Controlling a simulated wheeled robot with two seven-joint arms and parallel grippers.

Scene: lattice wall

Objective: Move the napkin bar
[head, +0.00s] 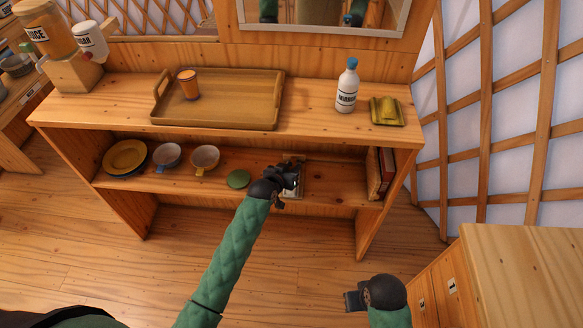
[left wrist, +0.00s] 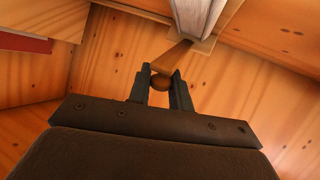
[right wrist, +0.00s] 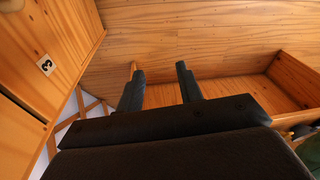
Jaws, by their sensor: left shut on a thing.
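The napkin holder (head: 300,179) stands on the lower shelf, partly hidden behind my left gripper (head: 288,178). In the left wrist view the white napkin stack (left wrist: 194,14) shows at the top, with a wooden bar (left wrist: 172,54) by it that ends in a round brown knob (left wrist: 161,82). My left gripper (left wrist: 162,84) is shut on this knob, with a finger on each side. My right gripper (head: 354,300) is away from the shelf, low in the head view. In the right wrist view its fingers (right wrist: 160,82) are apart with nothing between them.
A green disc (head: 238,179), two cups (head: 205,158) and stacked plates (head: 124,157) sit left on the lower shelf (head: 330,185). Books (head: 381,172) stand at its right end. The top board above carries a tray (head: 235,99) and a white bottle (head: 347,88). A cabinet (head: 520,260) is at right.

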